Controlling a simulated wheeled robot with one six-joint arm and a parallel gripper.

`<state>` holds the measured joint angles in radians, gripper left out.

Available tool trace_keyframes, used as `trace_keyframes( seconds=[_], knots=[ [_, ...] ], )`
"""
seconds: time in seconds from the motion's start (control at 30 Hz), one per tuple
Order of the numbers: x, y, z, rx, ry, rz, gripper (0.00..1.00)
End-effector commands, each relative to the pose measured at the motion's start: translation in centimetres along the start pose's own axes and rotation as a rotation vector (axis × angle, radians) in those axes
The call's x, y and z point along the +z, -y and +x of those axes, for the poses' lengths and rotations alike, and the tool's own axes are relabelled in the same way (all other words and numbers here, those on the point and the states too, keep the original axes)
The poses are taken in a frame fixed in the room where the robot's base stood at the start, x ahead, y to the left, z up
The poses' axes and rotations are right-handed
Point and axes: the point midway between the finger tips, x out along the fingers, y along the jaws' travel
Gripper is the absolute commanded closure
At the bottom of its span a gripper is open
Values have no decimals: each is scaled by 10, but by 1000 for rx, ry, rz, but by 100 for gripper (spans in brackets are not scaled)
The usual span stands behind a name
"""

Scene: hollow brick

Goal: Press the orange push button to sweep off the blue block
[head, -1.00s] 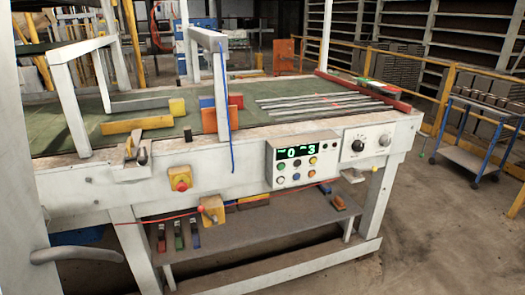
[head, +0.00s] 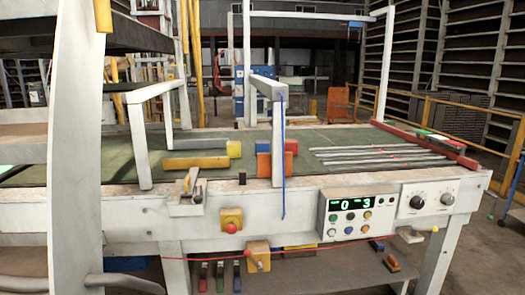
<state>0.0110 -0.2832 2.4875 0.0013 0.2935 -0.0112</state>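A white control panel (head: 358,213) on the front of the table has a green display reading 0 and 3, with several small coloured buttons below it. An orange-looking push button (head: 365,228) sits at its lower right, beside a blue one. A second orange block (head: 291,147) is just to the right, past the white upright. My gripper is not in view.
White frames (head: 140,145) rise from the table (head: 110,215). Yellow blocks (head: 196,162) lie left of the blue block. A yellow box with a red button (head: 231,222) is left of the panel. A blue cable (head: 284,185) hangs down. Grey strips (head: 360,155) lie at right.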

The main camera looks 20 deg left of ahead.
Motion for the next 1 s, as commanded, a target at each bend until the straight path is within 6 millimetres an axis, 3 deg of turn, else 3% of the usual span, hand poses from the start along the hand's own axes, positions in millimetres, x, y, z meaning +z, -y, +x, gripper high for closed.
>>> trace_keyframes(
  seconds=[0.7, 1.0],
  knots=[
    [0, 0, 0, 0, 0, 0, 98],
    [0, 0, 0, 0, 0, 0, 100]
  ],
)
